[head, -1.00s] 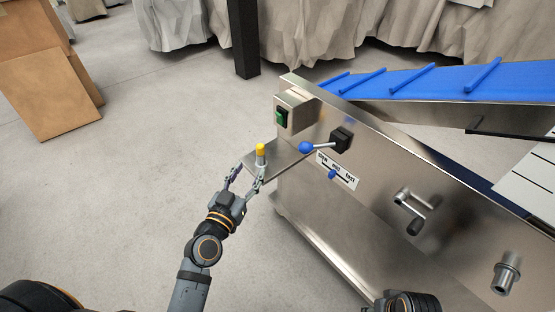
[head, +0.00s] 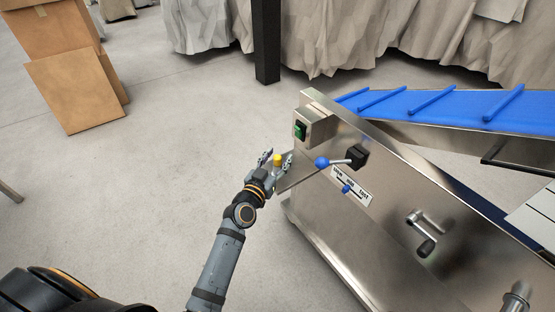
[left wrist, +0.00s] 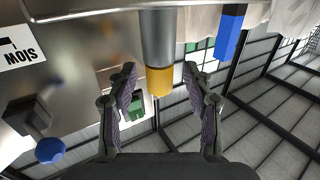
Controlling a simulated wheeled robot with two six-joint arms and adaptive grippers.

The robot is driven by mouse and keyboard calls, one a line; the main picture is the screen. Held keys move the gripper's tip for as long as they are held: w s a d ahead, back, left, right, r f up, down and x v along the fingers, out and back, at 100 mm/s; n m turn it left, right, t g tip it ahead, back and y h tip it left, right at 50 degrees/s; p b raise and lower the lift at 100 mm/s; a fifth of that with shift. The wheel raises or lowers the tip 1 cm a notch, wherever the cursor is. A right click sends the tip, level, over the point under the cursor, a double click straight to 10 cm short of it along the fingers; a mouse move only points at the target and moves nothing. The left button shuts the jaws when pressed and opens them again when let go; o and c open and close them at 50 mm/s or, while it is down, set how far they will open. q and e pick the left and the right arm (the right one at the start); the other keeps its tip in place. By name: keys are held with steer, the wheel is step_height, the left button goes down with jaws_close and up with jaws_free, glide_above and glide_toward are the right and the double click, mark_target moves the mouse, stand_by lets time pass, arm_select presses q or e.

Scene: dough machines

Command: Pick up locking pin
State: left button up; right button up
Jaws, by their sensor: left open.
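The locking pin, with a yellow top and a grey metal body, stands on a small metal shelf at the machine's left end. In the head view only its yellow top (head: 277,159) shows clearly, and my gripper hides most of the body. My left gripper (head: 275,163) is open, with one finger on each side of the pin. In the left wrist view, which looks upside down, the yellow top (left wrist: 160,81) and grey body lie between the spread fingers (left wrist: 159,72), with gaps on both sides. My right gripper is not in view.
A blue belt (head: 440,105) runs behind. Cardboard boxes (head: 75,85) stand far left. The floor on the left is clear.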

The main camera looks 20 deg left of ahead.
mark_target(277, 156)
arm_select(q)
jaws_close()
stand_by(0.3)
steer(key=shift+r, duration=0.1)
steer(key=shift+r, duration=0.15)
step_height(277, 156, up, 4)
steer(key=p, duration=0.3)
step_height(277, 156, up, 4)
steer(key=shift+r+p, duration=0.1)
steer(key=shift+p, duration=1.1)
step_height(277, 156, up, 9)
steer(key=p, duration=0.3)
steer(key=shift+r, duration=0.2)
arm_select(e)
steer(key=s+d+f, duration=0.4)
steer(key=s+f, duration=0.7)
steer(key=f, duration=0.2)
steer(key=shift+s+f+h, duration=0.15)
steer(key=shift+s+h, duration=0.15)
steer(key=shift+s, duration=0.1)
